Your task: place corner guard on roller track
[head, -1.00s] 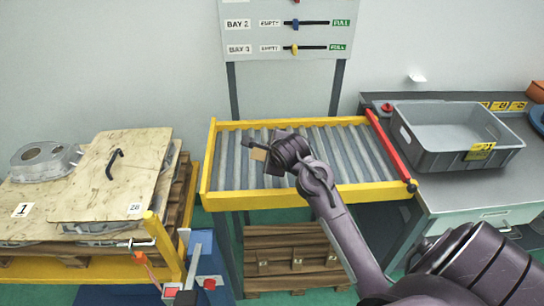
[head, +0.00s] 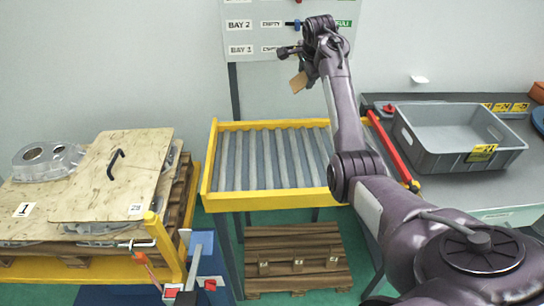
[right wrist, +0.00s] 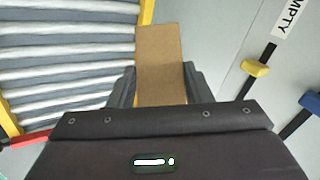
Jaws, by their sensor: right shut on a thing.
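The corner guard (head: 298,82) is a small brown cardboard-like piece. It is held in my right gripper (head: 296,62), high above the back of the roller track and in front of the sign board. In the right wrist view the guard (right wrist: 161,60) sticks out flat between the two dark fingers of the gripper (right wrist: 160,88), which are shut on it. The roller track (head: 262,160) has grey rollers in a yellow frame, with a red rail at its right. Its visible rollers are bare; my right arm hides part of its right side. My left gripper is not in view.
The bay sign board (head: 265,25) with sliders stands behind the track, close to my right gripper. A grey bin (head: 440,155) sits on the bench at right. A wooden board (head: 110,180) and castings (head: 45,160) lie at left. A pallet (head: 300,275) is under the track.

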